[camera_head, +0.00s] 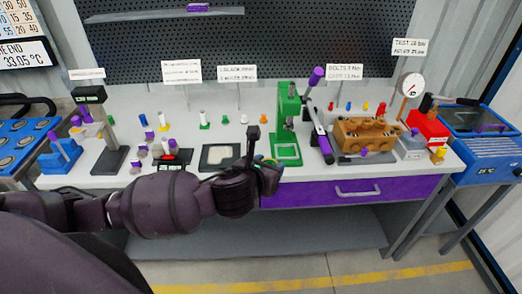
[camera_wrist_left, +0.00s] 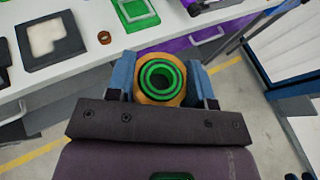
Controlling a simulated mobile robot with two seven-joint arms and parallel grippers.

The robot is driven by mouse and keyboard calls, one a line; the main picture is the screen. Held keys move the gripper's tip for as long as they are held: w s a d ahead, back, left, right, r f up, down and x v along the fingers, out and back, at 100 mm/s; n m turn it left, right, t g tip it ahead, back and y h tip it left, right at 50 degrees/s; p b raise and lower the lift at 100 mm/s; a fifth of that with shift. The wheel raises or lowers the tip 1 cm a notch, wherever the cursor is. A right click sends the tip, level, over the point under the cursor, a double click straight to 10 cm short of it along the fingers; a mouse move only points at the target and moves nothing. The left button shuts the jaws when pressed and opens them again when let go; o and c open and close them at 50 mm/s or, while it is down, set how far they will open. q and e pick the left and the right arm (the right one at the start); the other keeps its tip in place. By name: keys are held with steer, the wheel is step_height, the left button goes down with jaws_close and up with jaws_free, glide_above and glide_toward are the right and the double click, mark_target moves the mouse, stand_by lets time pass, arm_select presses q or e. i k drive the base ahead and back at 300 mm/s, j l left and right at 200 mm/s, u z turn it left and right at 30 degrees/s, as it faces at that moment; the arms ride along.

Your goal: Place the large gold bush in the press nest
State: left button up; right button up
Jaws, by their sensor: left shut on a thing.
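My left gripper (camera_head: 268,166) is at the bench's front edge, in front of and to the left of the green press (camera_head: 288,112). In the left wrist view its blue fingers (camera_wrist_left: 164,82) are shut on the large gold bush (camera_wrist_left: 146,97), a gold ring with green rings inside, its bore facing the camera. In the head view the bush is mostly hidden by the gripper. The square green press nest (camera_head: 287,153) is at the foot of the press; a green square frame (camera_wrist_left: 135,16) also shows in the left wrist view, apart from the bush. My right gripper is not in view.
A black tray with a pale recess (camera_head: 219,158) lies left of the press. A small copper ring (camera_wrist_left: 104,37) lies on the bench beside the green frame. A brown pump block (camera_head: 367,134) and a purple-handled tool (camera_head: 320,135) stand right of the press.

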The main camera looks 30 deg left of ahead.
mark_target(286, 152)
steer(key=i+l+u, duration=0.85)
steer(key=l, duration=0.15)
steer(key=i+l+u, duration=0.25)
steer(key=l, duration=0.15)
steer(key=k, duration=0.1)
